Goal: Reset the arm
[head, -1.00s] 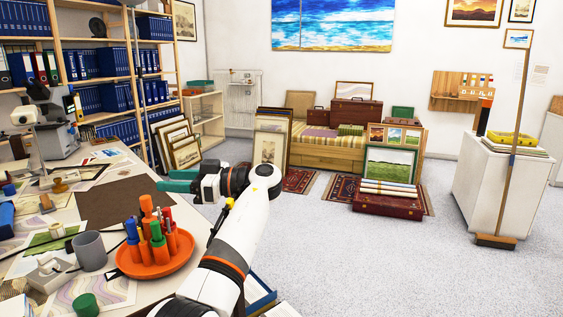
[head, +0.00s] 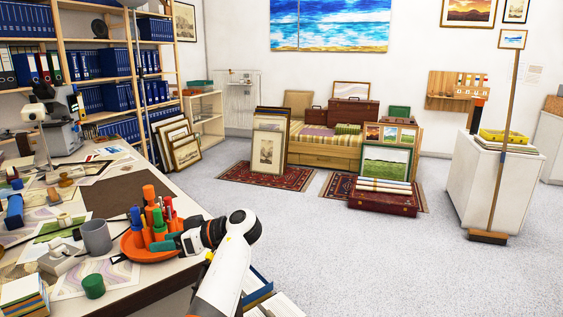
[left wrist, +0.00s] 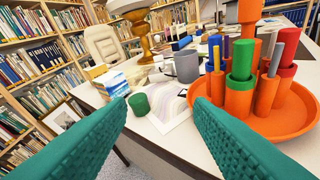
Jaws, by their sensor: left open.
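My left gripper (head: 172,243) has green fingers and sits at the right edge of the worktable, close to the orange tray (head: 130,251) of marker pens. In the left wrist view its two fingers (left wrist: 155,125) are spread wide with nothing between them. The right finger there overlaps the near rim of the orange tray (left wrist: 290,135) in the picture; I cannot tell whether they touch. My white left forearm (head: 222,285) reaches up from the bottom of the head view. My right gripper is in neither view.
The worktable holds a grey mug (head: 96,238), a green cylinder (head: 94,286), a microscope (head: 45,120) and papers. Open grey floor (head: 340,255) lies to the right. Framed prints (head: 268,148) lean near a wooden daybed, and a broom (head: 500,150) leans on a white plinth (head: 470,185).

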